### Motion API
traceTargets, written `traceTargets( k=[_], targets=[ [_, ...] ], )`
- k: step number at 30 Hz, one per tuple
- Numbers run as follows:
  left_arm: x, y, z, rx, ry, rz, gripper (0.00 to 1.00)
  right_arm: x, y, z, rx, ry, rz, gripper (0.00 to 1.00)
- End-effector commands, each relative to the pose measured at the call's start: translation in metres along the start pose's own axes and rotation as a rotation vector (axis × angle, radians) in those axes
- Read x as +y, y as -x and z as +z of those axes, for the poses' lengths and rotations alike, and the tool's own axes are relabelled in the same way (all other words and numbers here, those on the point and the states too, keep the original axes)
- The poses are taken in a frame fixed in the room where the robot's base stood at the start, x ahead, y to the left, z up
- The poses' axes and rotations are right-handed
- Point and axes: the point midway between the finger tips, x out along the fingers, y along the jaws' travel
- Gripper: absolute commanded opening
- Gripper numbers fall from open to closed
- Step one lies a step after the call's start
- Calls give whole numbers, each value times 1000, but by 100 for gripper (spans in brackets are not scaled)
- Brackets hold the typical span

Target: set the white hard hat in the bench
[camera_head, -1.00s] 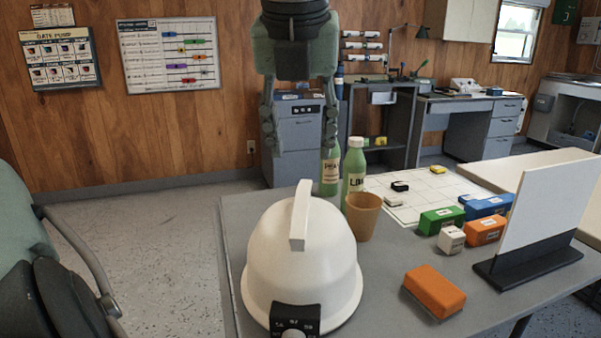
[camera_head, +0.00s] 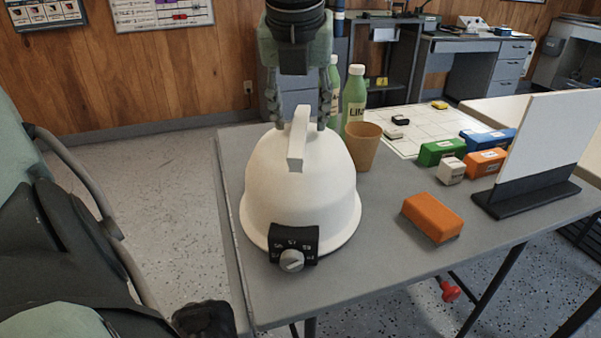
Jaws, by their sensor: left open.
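The white hard hat (camera_head: 270,190) stands upright on the grey table (camera_head: 385,260), near its left end. A raised white ridge (camera_head: 298,145) runs over its crown, and a black plate with a grey dial (camera_head: 291,260) faces me at its lower front. My left gripper (camera_head: 299,122) hangs above the hat, pointing down and open. Its fingers show either side of the ridge's top end, apart from it in the picture. The crown hides whether the fingertips reach beyond it. My right gripper is not in view.
A tan cup (camera_head: 362,150) and green bottles (camera_head: 355,98) stand close behind the hat. An orange block (camera_head: 432,217), green box (camera_head: 440,152), small white box (camera_head: 451,171) and white upright board (camera_head: 545,140) are to the right.

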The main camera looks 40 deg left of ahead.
Motion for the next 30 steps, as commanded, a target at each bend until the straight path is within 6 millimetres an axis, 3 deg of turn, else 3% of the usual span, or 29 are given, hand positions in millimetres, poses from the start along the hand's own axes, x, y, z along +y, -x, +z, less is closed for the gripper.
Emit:
traceTargets(
  k=[5,15,30],
  targets=[
    [0,0,0,0,0,0,42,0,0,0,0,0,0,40],
    [0,0,0,0,0,0,0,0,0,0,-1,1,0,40],
    [0,1,1,-2,0,0,0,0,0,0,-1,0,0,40]
  ],
)
